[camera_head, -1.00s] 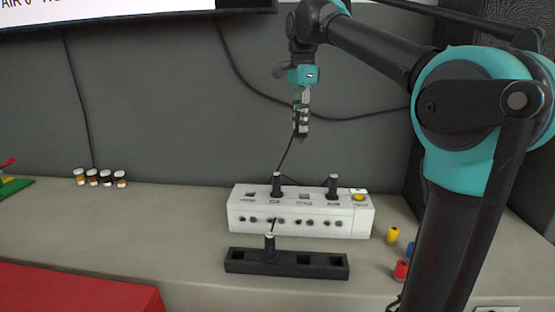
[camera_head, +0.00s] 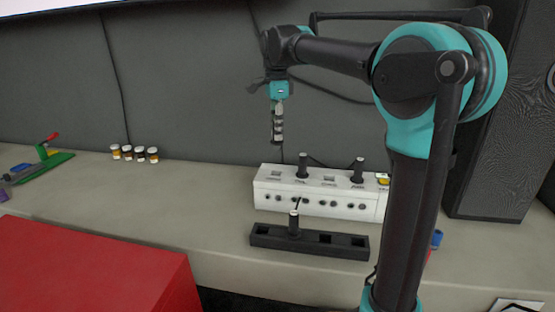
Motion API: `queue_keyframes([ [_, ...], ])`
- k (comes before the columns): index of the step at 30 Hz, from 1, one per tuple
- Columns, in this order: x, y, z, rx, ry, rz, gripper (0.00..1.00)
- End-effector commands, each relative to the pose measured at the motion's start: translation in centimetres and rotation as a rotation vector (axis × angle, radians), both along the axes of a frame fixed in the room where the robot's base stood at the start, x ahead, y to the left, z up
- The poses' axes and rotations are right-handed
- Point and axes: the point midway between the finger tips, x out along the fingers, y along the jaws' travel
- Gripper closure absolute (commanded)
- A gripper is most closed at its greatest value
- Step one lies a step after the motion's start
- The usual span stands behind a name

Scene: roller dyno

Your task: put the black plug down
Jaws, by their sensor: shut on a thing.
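My gripper (camera_head: 277,138) hangs fingers down in front of the grey wall panel, above the left part of the white socket box (camera_head: 325,206) and clear of it. It is shut on a dark thing, taken as the black plug, which is mostly hidden between the fingers. Two other black plugs stand upright in the top of the white box, one left of middle (camera_head: 303,167) and one at the right (camera_head: 358,170). Another black plug (camera_head: 294,224) stands in the black holder (camera_head: 270,241) in front, which also has open square slots.
Several small jars (camera_head: 140,154) stand at the back left of the bench (camera_head: 190,205). A green tool with a red handle (camera_head: 45,162) lies at the far left. A red block (camera_head: 110,270) fills the lower left. My arm partly hides a blue cylinder (camera_head: 437,239) at the right.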

Motion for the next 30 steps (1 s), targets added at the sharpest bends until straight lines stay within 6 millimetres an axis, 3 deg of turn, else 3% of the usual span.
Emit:
queue_keyframes([
  [3, 0.0, 0.0, -2.9, 0.0, 0.0, 0.0, 0.98],
  [7, 0.0, 0.0, -5.1, 0.0, 0.0, 0.0, 0.98],
  [14, 0.0, 0.0, -6.6, 0.0, 0.0, 0.0, 0.98],
  [22, 0.0, 0.0, -9.8, 0.0, 0.0, 0.001, 0.98],
  [28, 0.0, 0.0, -10.0, -0.001, -0.001, 0.0, 0.98],
  [29, 0.1, 0.0, -10.0, -0.001, -0.001, 0.0, 0.75],
  [30, 0.1, 0.0, -10.0, -0.001, -0.001, 0.0, 0.7],
])
